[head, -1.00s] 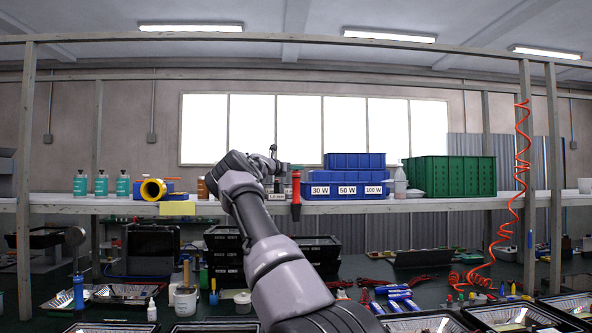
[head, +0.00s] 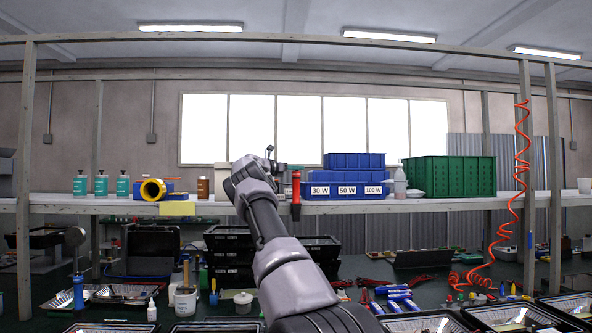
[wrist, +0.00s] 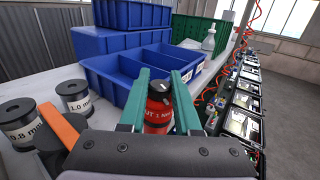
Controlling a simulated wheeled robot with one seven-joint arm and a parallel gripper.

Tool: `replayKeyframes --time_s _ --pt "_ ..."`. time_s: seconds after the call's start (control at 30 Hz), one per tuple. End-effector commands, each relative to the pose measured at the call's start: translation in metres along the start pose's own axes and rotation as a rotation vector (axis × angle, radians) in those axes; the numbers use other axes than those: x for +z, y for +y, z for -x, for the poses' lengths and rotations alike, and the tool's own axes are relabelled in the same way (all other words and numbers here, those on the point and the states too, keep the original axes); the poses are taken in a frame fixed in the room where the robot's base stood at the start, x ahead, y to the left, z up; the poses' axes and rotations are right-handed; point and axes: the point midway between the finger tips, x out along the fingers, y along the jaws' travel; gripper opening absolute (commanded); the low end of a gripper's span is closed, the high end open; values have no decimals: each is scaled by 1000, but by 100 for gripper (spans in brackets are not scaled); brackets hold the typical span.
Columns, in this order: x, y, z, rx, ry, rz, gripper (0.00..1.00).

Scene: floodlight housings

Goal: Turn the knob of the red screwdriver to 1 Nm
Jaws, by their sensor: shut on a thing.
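The red screwdriver (head: 296,190) stands upright at the front edge of the shelf in the head view. In the wrist view its red body (wrist: 158,115) carries white lettering, partly cut off, with a "1" in it. Its black knob (wrist: 159,88) is at the upper end. My gripper (wrist: 162,84) has its two teal fingers on either side of the knob and is shut on it. The knob's exact setting cannot be read. In the head view my arm hides most of the gripper.
Blue bins (head: 345,190) labelled 30 W, 50 W and 100 W stand right of the screwdriver, with a green crate (head: 449,176) beyond. Two labelled spools (wrist: 73,97) stand to the left in the wrist view. A red coiled hose (head: 520,170) hangs at the right.

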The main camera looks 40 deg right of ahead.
Motion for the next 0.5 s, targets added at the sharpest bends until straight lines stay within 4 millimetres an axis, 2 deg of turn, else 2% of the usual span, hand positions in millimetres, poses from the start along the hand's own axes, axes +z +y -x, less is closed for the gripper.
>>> replayKeyframes --time_s 0.5 --pt "-4 1 0 -24 6 2 0"
